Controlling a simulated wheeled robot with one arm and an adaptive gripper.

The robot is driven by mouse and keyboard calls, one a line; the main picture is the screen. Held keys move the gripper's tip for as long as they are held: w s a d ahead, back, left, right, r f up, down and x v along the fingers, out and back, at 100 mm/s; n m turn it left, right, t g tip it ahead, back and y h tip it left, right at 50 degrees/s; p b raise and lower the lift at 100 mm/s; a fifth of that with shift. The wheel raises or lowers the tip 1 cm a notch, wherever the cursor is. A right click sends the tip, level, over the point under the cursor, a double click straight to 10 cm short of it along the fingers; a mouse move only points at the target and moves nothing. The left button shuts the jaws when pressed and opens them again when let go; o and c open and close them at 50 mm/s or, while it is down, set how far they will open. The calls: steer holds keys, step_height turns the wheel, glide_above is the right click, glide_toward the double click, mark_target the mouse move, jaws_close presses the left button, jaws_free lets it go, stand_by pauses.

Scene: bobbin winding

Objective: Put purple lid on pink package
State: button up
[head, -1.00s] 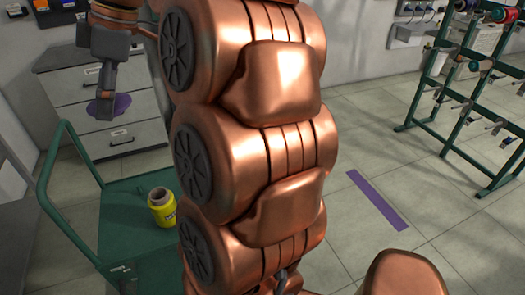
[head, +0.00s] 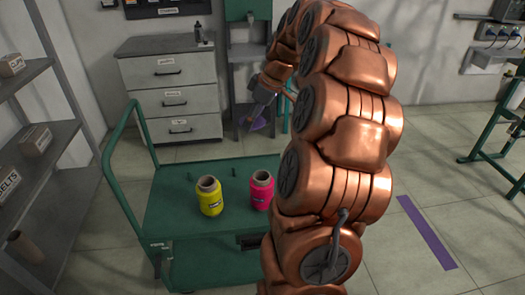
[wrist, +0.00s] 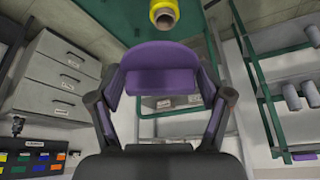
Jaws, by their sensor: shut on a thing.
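My gripper (wrist: 160,82) is shut on a purple lid (wrist: 160,56), a flat round piece held between both fingers in the wrist view. In the head view, my gripper (head: 260,106) holds the purple lid (head: 259,124) tilted, in the air beyond the far side of the green cart. The pink package (head: 261,191), a spool with a brown core top, stands upright on the cart, its right edge close to my arm in the picture. The pink package does not show in the wrist view.
A yellow spool (head: 210,197) stands left of the pink one on the green cart (head: 164,205); it also shows in the wrist view (wrist: 163,15). A grey shelf (head: 38,130) is at left, a drawer cabinet (head: 172,92) behind. A purple strip (head: 427,233) marks the right floor.

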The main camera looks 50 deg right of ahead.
steer(key=m+h+b, duration=0.1)
steer(key=m, duration=0.1)
glide_above(262, 172)
steer(key=s+a, duration=0.2)
step_height(262, 172, down, 16)
step_height(262, 172, down, 7)
steer(key=shift+f, duration=0.15)
steer(key=shift+f, duration=0.15)
steer(key=shift+f+b, duration=1.5)
steer(key=shift+f, duration=0.4)
steer(key=o, duration=0.8)
steer(key=shift+c, duration=0.2)
